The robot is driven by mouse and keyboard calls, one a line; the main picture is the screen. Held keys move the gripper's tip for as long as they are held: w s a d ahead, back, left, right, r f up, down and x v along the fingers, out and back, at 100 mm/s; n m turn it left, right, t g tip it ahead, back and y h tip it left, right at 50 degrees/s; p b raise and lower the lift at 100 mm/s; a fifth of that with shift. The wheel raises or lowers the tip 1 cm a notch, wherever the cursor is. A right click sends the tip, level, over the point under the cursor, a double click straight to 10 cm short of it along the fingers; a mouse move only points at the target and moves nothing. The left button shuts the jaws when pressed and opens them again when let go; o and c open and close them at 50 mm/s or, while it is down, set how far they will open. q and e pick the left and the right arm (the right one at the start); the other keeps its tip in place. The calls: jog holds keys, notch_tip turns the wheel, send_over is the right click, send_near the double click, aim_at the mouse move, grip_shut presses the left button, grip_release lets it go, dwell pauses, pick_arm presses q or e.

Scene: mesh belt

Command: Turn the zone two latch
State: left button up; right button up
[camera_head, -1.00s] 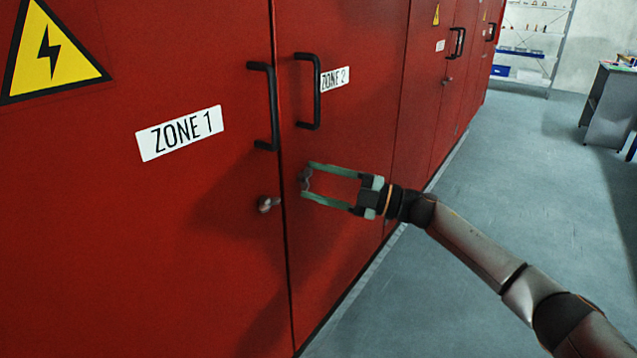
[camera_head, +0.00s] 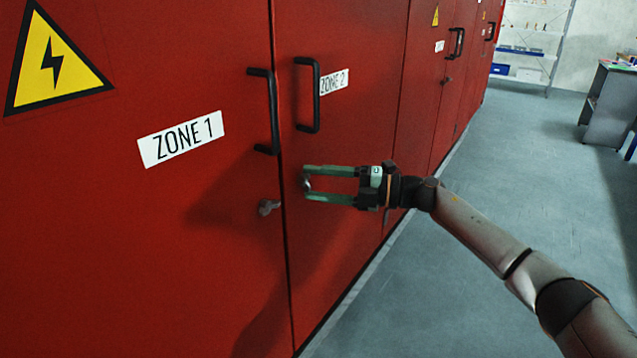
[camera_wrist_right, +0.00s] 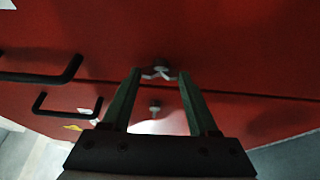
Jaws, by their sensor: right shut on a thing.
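The zone two latch (camera_head: 306,184) is a small metal piece on the red zone two door (camera_head: 345,130), below its black handle. My right gripper (camera_head: 306,183) reaches in from the right, its green fingers above and below the latch and shut on it. The fingers also show in the right wrist view (camera_wrist_right: 160,74), where two latches appear near them. The latch's exact angle is too small to tell. The zone one latch (camera_head: 268,207) is just left of the door seam, clear of the fingers in the head view. My left gripper is out of view.
The zone one handle (camera_head: 271,110) and zone two handle (camera_head: 314,95) stick out above the latches. More red cabinet doors (camera_head: 435,100) run on to the right. Grey floor (camera_head: 500,190) is open at right, with a desk (camera_head: 607,105) and shelf (camera_head: 525,45) beyond.

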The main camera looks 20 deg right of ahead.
jog(key=o, duration=1)
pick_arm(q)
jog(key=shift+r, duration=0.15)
pick_arm(e)
jog(key=o, duration=0.4)
pick_arm(q)
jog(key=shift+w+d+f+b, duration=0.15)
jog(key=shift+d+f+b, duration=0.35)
jog(key=shift+b, duration=0.25)
pick_arm(e)
jog(key=v, duration=1.2)
jog(key=shift+s+d, duration=0.1)
jog(key=shift+d, duration=0.15)
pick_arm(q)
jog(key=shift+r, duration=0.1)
pick_arm(e)
jog(key=shift+a, duration=0.1)
